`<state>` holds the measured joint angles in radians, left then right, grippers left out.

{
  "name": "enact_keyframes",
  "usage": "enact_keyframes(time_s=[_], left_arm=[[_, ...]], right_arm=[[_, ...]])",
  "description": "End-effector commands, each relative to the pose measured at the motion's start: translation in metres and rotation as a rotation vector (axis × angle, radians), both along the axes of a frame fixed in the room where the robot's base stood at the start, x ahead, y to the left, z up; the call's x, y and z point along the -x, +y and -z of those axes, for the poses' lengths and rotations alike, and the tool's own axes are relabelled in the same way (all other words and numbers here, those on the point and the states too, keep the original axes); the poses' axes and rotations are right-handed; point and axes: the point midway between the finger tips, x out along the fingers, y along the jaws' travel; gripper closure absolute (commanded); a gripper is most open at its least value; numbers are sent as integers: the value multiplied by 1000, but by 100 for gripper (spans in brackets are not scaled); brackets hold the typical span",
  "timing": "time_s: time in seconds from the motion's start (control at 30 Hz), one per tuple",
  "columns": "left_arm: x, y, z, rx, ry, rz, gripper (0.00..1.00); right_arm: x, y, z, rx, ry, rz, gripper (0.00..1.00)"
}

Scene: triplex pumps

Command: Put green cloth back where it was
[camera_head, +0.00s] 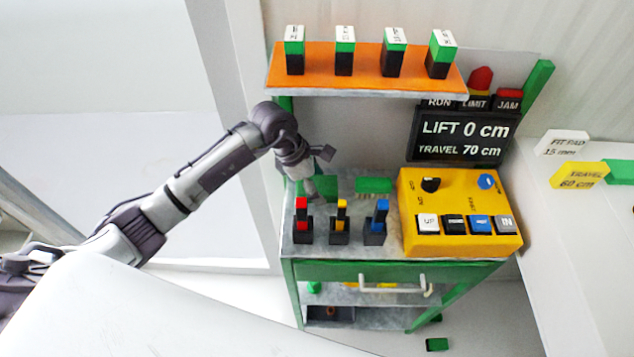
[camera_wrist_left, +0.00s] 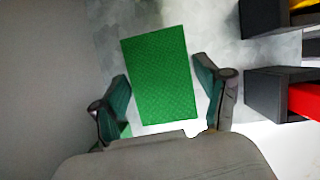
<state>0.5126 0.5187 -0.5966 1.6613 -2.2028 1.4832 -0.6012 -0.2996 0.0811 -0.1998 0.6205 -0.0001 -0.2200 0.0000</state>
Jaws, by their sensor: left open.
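The green cloth (camera_wrist_left: 160,72) shows in the left wrist view as a flat green rectangle over the grey bench top, between and ahead of my left gripper's fingers. My left gripper (camera_wrist_left: 163,88) is open, with one finger on each side of the cloth and visible gaps to both. Whether the cloth touches the bench along its whole underside I cannot tell. In the head view, my left gripper (camera_head: 309,180) is low over the left back of the bench top, behind the red lever. The cloth is mostly hidden there. My right gripper is not in view.
Red (camera_head: 301,220), yellow (camera_head: 340,222) and blue (camera_head: 377,222) levers stand along the bench front. A green brush (camera_head: 374,186) lies behind them. A yellow control box (camera_head: 458,214) is at right. An orange shelf (camera_head: 365,75) with several green-black blocks overhangs the back.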

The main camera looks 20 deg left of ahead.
Motion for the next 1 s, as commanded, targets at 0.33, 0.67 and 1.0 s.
enact_keyframes(time_s=[0.33,0.67,1.0], left_arm=[[6,21,-51,-3,-8,-1,26],[14,41,-104,-1,-2,-1,26],[16,43,-113,1,0,0,26]], right_arm=[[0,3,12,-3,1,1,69],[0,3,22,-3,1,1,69],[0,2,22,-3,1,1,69]])
